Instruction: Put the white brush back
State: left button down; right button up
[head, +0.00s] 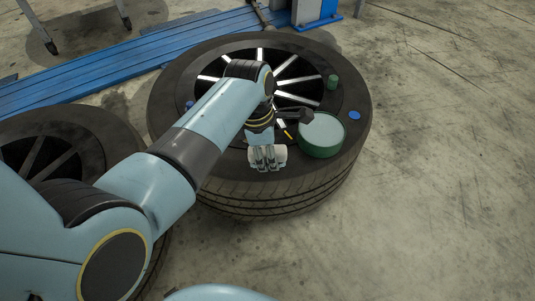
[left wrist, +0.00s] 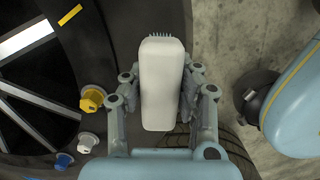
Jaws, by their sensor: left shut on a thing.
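The white brush (left wrist: 161,82) is in the left wrist view, a rounded white block with short bristles showing at its far end. My left gripper (left wrist: 160,90) is shut on it, with a finger on each side. In the head view the left gripper (head: 267,160) is over the near side of the tire (head: 270,200), with the white brush (head: 280,155) between its fingers. I cannot tell whether the brush touches the tire. My right gripper does not show in the head view.
On the tire stand a green round container (head: 322,135), a small green cylinder (head: 333,82) and a blue disc (head: 354,115). Yellow (left wrist: 92,98), white and blue caps lie near the rim. A second tire (head: 60,150) is at left. The floor at right is clear.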

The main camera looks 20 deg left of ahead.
pick_arm(q)
jog(key=shift+f, duration=0.6)
jog(key=c, duration=1)
grip_release()
